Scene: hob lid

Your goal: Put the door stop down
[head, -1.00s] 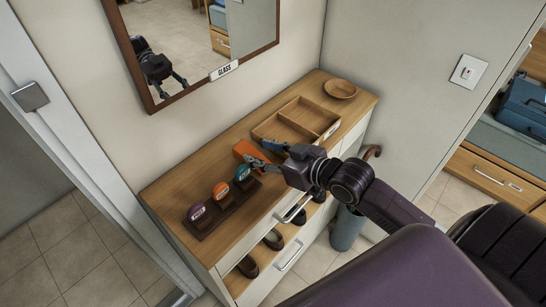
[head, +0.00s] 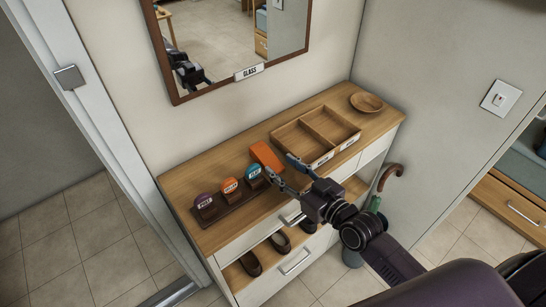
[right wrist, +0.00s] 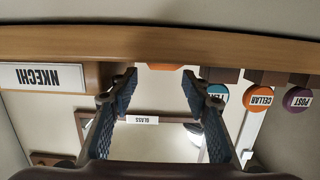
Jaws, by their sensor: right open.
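The orange door stop (head: 266,155), a wedge-shaped block, lies on the wooden top of the cabinet, between the row of round tags and the divided tray. My right gripper (head: 279,167) is open and empty just in front of it, at the cabinet's front edge, with its two blue-padded fingers apart. In the right wrist view a sliver of the door stop (right wrist: 165,67) shows beyond the open fingers, mostly hidden by the cabinet edge. My left gripper is not in view, though a dark gripper shows reflected in the mirror.
A rack with purple, orange and blue round tags (head: 229,186) stands left of the door stop. A divided wooden tray (head: 297,143) is to the right, with a round bowl (head: 367,102) beyond. The mirror (head: 172,52) hangs behind. Shoes sit in the open shelf (head: 280,242) below.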

